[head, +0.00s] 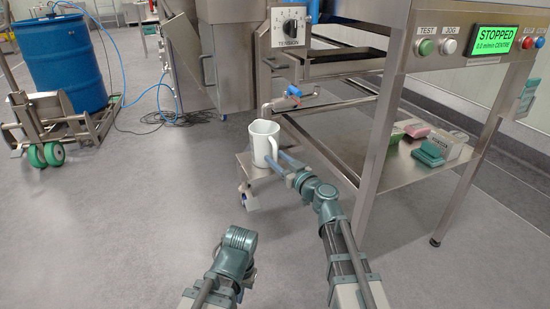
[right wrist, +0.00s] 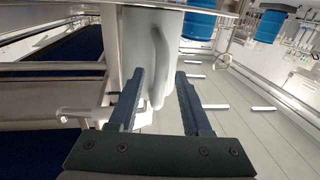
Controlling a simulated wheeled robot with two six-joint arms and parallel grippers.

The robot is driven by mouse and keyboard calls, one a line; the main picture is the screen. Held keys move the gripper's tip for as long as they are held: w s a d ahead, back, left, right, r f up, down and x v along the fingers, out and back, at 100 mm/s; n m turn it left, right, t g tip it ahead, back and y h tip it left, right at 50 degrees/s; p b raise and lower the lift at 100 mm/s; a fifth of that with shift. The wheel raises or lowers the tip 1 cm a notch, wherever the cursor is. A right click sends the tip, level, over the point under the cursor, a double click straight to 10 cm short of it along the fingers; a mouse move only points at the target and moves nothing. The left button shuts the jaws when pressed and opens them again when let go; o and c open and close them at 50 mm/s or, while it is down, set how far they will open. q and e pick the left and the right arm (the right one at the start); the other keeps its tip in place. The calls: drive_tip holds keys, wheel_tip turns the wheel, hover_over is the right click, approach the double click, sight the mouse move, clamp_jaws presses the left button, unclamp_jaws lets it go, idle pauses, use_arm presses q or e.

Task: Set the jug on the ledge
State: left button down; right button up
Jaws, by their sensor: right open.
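The white jug (head: 262,142) stands upright on a small grey metal ledge (head: 247,168) at the side of the machine. My right gripper (head: 277,160) is beside the jug on its right, at the handle side. In the right wrist view the picture is upside down. There the open fingers (right wrist: 158,95) lie on both sides of the jug's handle (right wrist: 160,60), with gaps visible, and the jug body (right wrist: 138,50) is behind. The ledge (right wrist: 185,14) crosses the top edge there. My left gripper (head: 238,240) is low in the head view, away from the jug; its fingers cannot be made out.
A metal frame with a lower shelf (head: 377,182) holding several small items stands on the right. A tap with a blue handle (head: 294,91) juts out just above the jug. A blue drum (head: 68,65) on a trolley is at the left. The floor (head: 140,220) left of the ledge is clear.

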drive_tip(key=v, duration=1)
drive_tip(key=shift+s+d, duration=0.2)
drive_tip(key=shift+s, duration=0.1)
